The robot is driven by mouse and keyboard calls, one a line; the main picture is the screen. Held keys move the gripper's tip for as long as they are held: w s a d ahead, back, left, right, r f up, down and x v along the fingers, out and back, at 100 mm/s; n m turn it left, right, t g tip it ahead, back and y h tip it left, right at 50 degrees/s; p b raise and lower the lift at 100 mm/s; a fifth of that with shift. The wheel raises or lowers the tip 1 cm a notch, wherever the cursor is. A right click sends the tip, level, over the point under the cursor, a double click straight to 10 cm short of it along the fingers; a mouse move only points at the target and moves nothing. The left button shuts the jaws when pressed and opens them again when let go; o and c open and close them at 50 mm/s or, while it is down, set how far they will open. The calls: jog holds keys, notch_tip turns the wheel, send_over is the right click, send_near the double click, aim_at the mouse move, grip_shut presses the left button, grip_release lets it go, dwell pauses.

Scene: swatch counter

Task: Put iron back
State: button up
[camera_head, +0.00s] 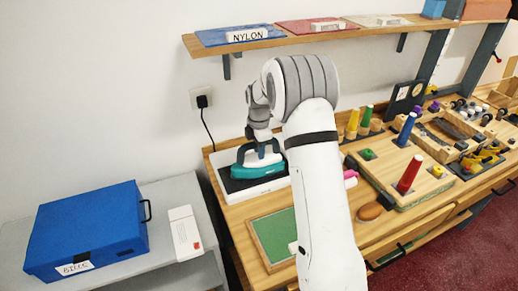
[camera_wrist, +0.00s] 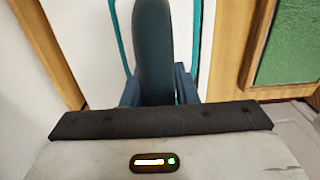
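The teal and white iron (camera_head: 257,165) is over the white rest with a dark plate (camera_head: 270,186) at the counter's left end. I cannot tell whether it touches the plate or sits just above it. My gripper (camera_head: 262,140) is at the top of the iron, pointing down. In the wrist view the iron's dark handle (camera_wrist: 155,45) runs up between my two fingers (camera_wrist: 158,92), which lie close against both its sides. My gripper looks shut on the handle. My arm covers part of the counter to the right of the iron.
A green mat in a wooden frame (camera_head: 253,216) lies in front of the rest. A blue box (camera_head: 88,228) and a white packet (camera_head: 185,232) are on the grey side table. The shelf (camera_head: 290,38) overhangs behind. Spools and pegs crowd the right.

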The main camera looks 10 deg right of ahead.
jog(key=o, duration=0.4)
jog(key=shift+r, duration=0.5)
notch_tip(320, 180, up, 7)
jog(key=shift+s+b, duration=0.15)
jog(key=shift+b, duration=0.6)
jog(key=s+r+m+t, duration=0.1)
jog(key=s+r+m, duration=0.5)
jog(key=s, duration=0.6)
jog(key=s+r+m+t, duration=0.1)
jog(key=s+r+m, duration=0.3)
jog(key=s+m, duration=0.5)
jog(key=s+f+m, duration=0.1)
jog(key=s+m, duration=0.1)
jog(key=s, duration=0.5)
jog(key=s+f+m+t, duration=0.1)
jog(key=s+m, duration=0.2)
jog(key=s, duration=0.5)
jog(key=shift+f, duration=0.4)
jog(key=shift+c, duration=0.4)
